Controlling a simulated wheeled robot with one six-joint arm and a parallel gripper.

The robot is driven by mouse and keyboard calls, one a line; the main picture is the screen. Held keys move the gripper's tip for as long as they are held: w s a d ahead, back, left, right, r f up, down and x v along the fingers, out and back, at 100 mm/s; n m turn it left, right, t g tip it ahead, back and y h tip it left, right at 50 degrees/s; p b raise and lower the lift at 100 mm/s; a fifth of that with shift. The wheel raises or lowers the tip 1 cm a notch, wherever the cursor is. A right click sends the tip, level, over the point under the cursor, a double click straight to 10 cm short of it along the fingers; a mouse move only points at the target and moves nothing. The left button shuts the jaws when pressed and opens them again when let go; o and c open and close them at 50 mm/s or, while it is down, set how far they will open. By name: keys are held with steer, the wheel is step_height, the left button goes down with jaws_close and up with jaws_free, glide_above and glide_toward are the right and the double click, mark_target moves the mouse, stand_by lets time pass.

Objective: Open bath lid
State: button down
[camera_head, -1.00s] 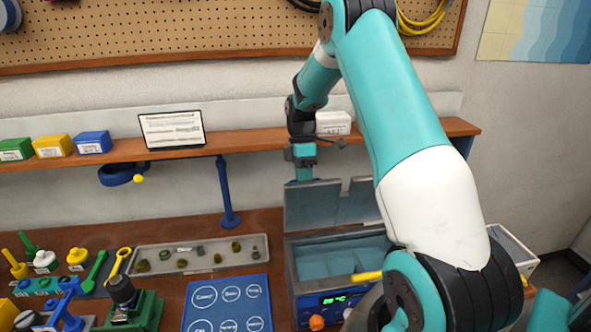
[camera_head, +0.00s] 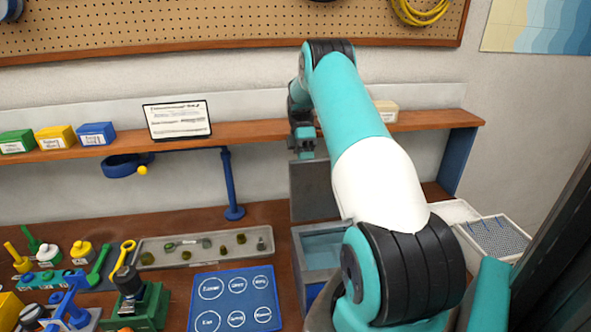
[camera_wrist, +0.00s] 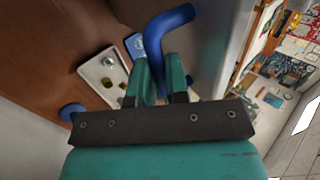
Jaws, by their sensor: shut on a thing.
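The bath (camera_head: 312,262) is a grey box on the bench with a pale blue inside, and its opening shows. Its grey lid (camera_head: 308,190) stands about upright at the bath's back edge; my arm hides its right part. My gripper (camera_head: 305,152) is at the lid's top left, below shelf height. In the wrist view my gripper's teal fingers (camera_wrist: 161,85) are shut on a blue bent handle (camera_wrist: 170,22). The grey lid panel (camera_wrist: 222,45) shows beside the handle there. My arm hides the bath's right side and most of its front.
A wooden shelf (camera_head: 250,131) runs behind the lid, with a blue post (camera_head: 229,185) to the left. A grey parts tray (camera_head: 205,248) and a blue mat (camera_head: 235,300) lie left of the bath. A white basket (camera_head: 498,237) stands to the right.

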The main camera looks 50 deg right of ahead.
steer(key=shift+d+f, duration=0.1)
steer(key=shift+f, duration=0.2)
steer(key=c, duration=1.4)
jaws_free()
steer(key=shift+o, duration=1.4)
steer(key=shift+w+d+f, duration=0.1)
steer(key=shift+w+d, duration=0.05)
steer(key=shift+w, duration=0.05)
steer(key=shift+r, duration=0.2)
step_height(320, 180, up, 20)
steer(key=p, duration=0.3)
